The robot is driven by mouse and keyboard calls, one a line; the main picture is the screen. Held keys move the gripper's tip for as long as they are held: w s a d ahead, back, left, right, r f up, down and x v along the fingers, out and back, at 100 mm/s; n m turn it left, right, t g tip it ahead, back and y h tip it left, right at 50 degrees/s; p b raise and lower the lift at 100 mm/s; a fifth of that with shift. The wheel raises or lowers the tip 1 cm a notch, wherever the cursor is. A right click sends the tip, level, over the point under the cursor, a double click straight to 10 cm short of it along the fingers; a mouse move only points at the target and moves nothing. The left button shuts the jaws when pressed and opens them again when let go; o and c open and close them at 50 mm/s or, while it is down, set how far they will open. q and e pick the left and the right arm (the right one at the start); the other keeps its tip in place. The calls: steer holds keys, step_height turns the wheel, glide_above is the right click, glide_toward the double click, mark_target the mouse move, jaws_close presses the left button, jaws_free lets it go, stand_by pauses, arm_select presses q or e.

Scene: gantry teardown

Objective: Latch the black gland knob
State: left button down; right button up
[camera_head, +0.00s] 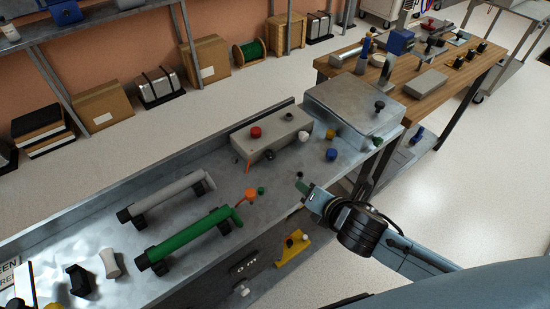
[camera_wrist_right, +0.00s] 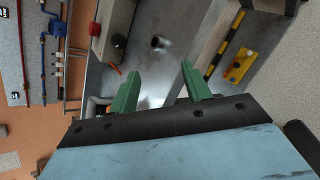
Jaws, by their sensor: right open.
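Several black knobs show, and I cannot tell for sure which is the gland knob. In the head view one black knob (camera_head: 289,116) is on top of the long grey box, a dark round knob (camera_head: 268,154) is at its front side, and another black knob (camera_head: 380,106) stands on the silver lidded box (camera_head: 350,98). My right gripper (camera_head: 303,188) is over the bench's front edge, apart from these knobs. In the right wrist view its green fingers (camera_wrist_right: 160,88) are spread, with nothing between them. My left gripper is out of view.
A red knob (camera_head: 255,132) tops the grey box (camera_head: 275,142). White, blue and yellow knobs stand nearby. An orange part (camera_head: 250,195), a green pipe (camera_head: 190,238) and a grey pipe (camera_head: 170,195) lie to the left. A yellow plate (camera_head: 291,247) is below the bench's front edge.

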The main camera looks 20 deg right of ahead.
steer(key=r+n, duration=0.1)
steer(key=n, duration=0.2)
steer(key=w+r+n+t+y, duration=0.1)
steer(key=n, duration=0.2)
steer(key=w+a+r+n+y, duration=0.1)
steer(key=n, duration=0.2)
steer(key=shift+r+n, duration=0.1)
steer(key=shift+n, duration=0.2)
steer(key=n, duration=0.3)
steer(key=shift+w+a+r+t, duration=0.1)
steer(key=shift+a+r+t, duration=0.05)
steer(key=shift+r+t, duration=0.15)
steer(key=shift+w+a+y, duration=0.1)
steer(key=shift+y, duration=0.3)
steer(key=b, duration=0.2)
glide_toward(273, 157)
steer(key=x, duration=0.3)
steer(key=shift+w+a, duration=0.1)
steer(key=shift+n, duration=0.3)
steer(key=x, duration=0.5)
steer(key=shift+f+b, duration=0.1)
steer(key=shift+b, duration=0.3)
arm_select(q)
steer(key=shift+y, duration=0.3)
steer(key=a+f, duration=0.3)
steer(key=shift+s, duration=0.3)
arm_select(e)
steer(key=shift+w+f, duration=0.1)
steer(key=shift+w, duration=0.25)
